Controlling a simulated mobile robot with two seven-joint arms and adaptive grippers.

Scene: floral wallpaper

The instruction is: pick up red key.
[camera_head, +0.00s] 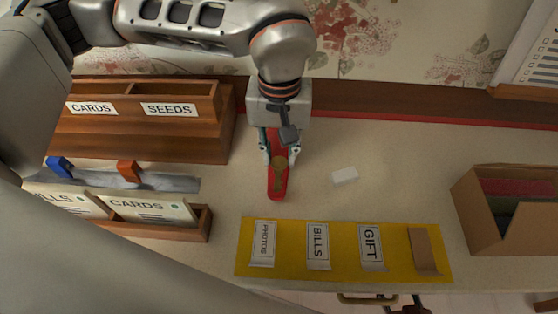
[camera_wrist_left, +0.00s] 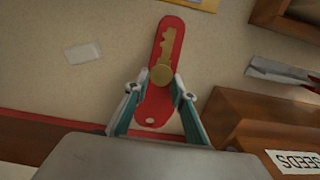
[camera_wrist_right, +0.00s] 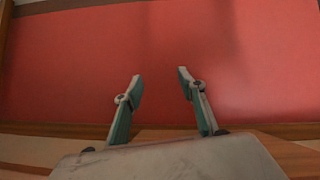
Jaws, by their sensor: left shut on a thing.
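The red key (camera_head: 277,184) is a long red piece with rounded ends and a gold key shape on its face. It lies over the beige table top, right of the wooden boxes. My left gripper (camera_head: 280,154) comes down from above and is shut on it, one finger on each side. The left wrist view shows the red key (camera_wrist_left: 164,45) between the fingertips (camera_wrist_left: 158,90), gripped near its middle; whether it touches the table is unclear. My right gripper (camera_wrist_right: 160,78) shows only in the right wrist view, fingers apart, nothing between them, before a red surface.
A wooden box labelled CARDS and SEEDS (camera_head: 150,136) stands left, with a lower card holder (camera_head: 198,226) before it. A small white block (camera_head: 344,176) lies right of the key. A yellow strip with labels (camera_head: 342,236) runs along the front. An open box (camera_head: 478,220) stands right.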

